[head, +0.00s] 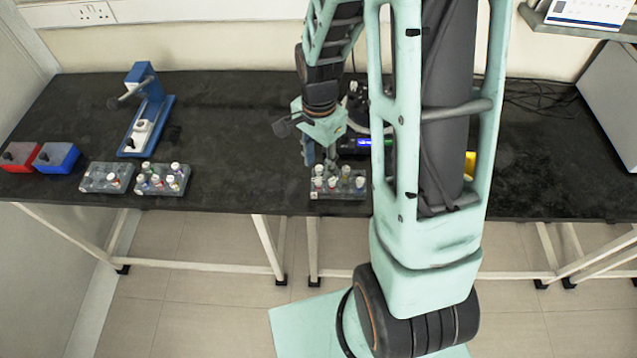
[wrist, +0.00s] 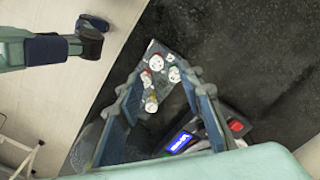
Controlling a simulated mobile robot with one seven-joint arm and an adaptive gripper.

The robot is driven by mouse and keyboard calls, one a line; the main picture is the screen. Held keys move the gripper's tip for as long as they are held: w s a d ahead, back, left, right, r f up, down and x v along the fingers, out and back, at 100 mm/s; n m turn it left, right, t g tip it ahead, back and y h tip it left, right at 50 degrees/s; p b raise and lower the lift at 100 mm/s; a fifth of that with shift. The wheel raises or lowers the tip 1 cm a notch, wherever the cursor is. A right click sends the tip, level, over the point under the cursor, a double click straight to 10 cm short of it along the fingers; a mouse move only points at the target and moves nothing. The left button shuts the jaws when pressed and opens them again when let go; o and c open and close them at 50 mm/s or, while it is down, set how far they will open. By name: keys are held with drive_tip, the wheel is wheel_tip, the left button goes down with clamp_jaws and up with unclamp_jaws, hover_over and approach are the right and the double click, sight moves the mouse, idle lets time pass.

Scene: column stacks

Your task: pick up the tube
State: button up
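Several capped tubes stand in a grey rack (head: 340,194) near the front edge of the black bench. One white-capped tube (wrist: 156,63) shows in the wrist view, with other white caps and a yellowish tube (wrist: 151,104) close by in the same rack. I cannot tell which tube is meant. My gripper (head: 328,164) is just above and behind this rack in the head view. In the wrist view its two blue-grey fingers (wrist: 161,84) are spread apart, with tubes visible between them and nothing held. My arm hides part of the bench.
A dark device with a lit blue display (head: 364,142) stands close behind the rack. To the left are two more tube racks (head: 148,187) (head: 92,184), a blue stand (head: 150,115), and red (head: 20,158) and blue (head: 56,158) boxes. The bench between (head: 240,150) is clear.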

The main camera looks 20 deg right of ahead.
sight(318, 179)
drive_tip(key=shift+s+a+f, duration=0.1)
drive_tip(key=shift+s+f, duration=0.05)
drive_tip(key=shift+f, duration=1.15)
drive_tip(key=shift+s+a+f, duration=0.1)
drive_tip(key=shift+s+f, duration=0.05)
drive_tip(key=shift+f, duration=1.1)
drive_tip(key=c, duration=0.8)
